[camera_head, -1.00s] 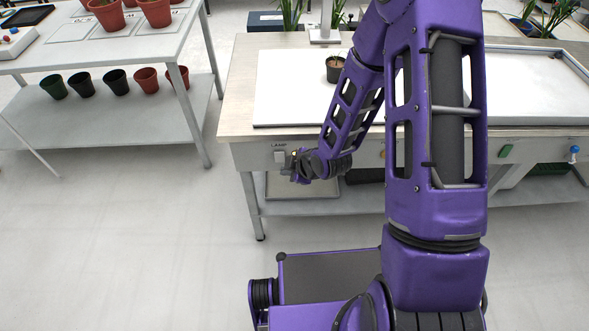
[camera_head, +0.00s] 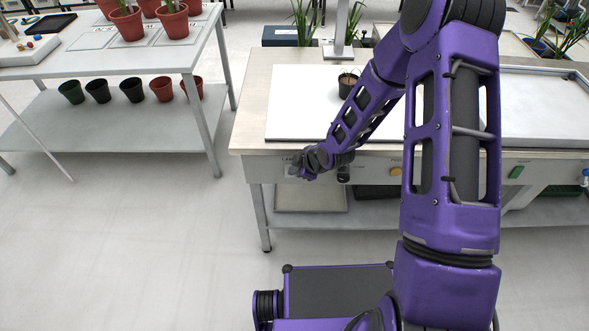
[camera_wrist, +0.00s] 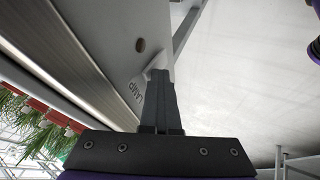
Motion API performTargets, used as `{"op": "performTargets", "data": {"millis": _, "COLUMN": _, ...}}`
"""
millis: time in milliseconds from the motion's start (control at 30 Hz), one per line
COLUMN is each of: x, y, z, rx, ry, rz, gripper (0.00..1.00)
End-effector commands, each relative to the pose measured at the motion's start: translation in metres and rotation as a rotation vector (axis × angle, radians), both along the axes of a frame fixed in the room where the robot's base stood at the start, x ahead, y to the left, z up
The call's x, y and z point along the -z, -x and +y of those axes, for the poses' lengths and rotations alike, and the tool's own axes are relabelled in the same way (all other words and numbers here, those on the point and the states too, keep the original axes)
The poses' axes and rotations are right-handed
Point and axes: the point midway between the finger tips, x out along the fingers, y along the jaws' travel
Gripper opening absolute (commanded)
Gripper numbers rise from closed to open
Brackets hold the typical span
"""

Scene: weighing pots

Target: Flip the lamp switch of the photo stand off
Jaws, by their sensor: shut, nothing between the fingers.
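The photo stand (camera_head: 300,110) is a white board on the bench, with a grey post (camera_head: 342,35) at its back. The LAMP label is on the bench's front panel (camera_head: 262,170); in the wrist view it reads beside my fingers. A pale switch piece (camera_wrist: 157,62) shows partly just beyond my fingertips, which hide the rest. I cannot tell its position or whether I touch it. My gripper (camera_head: 299,170) is shut and empty, at the front panel by the label. It also shows in the wrist view (camera_wrist: 160,77).
A small potted plant (camera_head: 347,82) stands on the white board. An orange button (camera_head: 396,171) and a green switch (camera_head: 516,172) are further right on the panel. A lower shelf (camera_head: 370,212) runs beneath. The floor to the left is clear.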

Motion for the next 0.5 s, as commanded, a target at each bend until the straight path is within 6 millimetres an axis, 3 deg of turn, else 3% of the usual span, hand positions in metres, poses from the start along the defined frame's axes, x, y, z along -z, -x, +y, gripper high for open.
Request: {"op": "performTargets", "data": {"millis": 500, "x": -0.012, "y": 0.001, "z": 0.000, "rx": -0.001, "ry": 0.001, "rz": -0.005, "gripper": 0.00}}
